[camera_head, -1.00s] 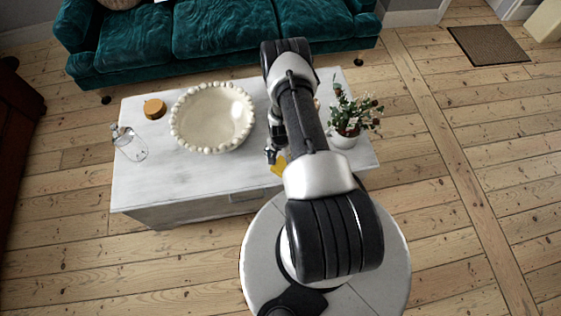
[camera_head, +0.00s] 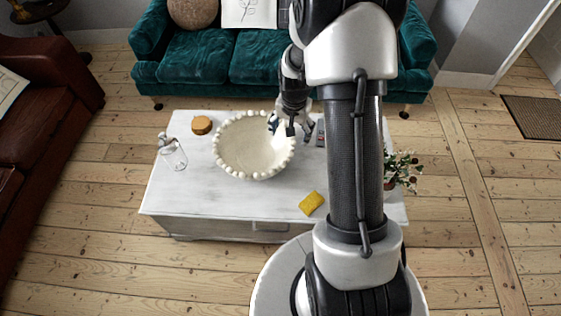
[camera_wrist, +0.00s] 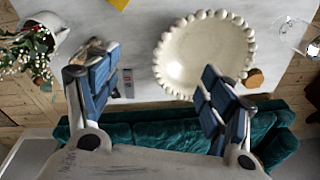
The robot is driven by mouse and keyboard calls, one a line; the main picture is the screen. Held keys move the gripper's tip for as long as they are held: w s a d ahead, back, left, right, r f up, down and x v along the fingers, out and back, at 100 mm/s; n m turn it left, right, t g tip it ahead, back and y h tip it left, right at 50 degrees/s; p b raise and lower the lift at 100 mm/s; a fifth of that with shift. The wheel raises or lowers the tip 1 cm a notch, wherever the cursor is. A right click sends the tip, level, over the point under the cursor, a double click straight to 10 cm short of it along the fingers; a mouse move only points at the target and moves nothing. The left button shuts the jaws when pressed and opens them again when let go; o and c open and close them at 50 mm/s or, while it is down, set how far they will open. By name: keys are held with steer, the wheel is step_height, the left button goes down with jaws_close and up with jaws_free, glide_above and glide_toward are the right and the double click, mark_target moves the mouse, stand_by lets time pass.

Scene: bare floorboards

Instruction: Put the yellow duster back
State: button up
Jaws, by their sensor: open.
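The yellow duster (camera_head: 311,203) lies on the front part of the white table, right of the beaded bowl. Its edge also shows at the top of the wrist view (camera_wrist: 119,3). My gripper (camera_head: 290,128) is open and empty above the table, at the right rim of the bowl and farther back than the duster. In the wrist view its blue-padded fingers (camera_wrist: 158,88) are spread wide with nothing between them.
The cream beaded bowl (camera_head: 254,146) takes the table's middle. An orange-brown round box (camera_head: 201,125) and a glass bottle (camera_head: 174,155) stand left. A small remote-like object (camera_head: 320,133) lies behind the duster. A potted plant (camera_head: 400,169) stands right, partly behind my arm. A teal sofa (camera_head: 200,82) is behind.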

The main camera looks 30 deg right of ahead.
steer(key=s+a+r+n+t, duration=0.1)
steer(key=s+a+r+n, duration=0.3)
steer(key=r, duration=0.6)
steer(key=s+a+r+n+t, duration=0.1)
steer(key=s+a+r, duration=0.5)
steer(key=r, duration=0.5)
steer(key=s+a+r+n, duration=0.2)
steer(key=s+a, duration=0.1)
steer(key=s, duration=0.3)
steer(key=s+a+r+n+t, duration=0.1)
steer(key=s+a+r+n, duration=0.1)
steer(key=s, duration=0.5)
steer(key=shift+a+r+n+y, duration=0.3)
steer(key=shift+a+r+n, duration=0.15)
steer(key=shift+a, duration=0.3)
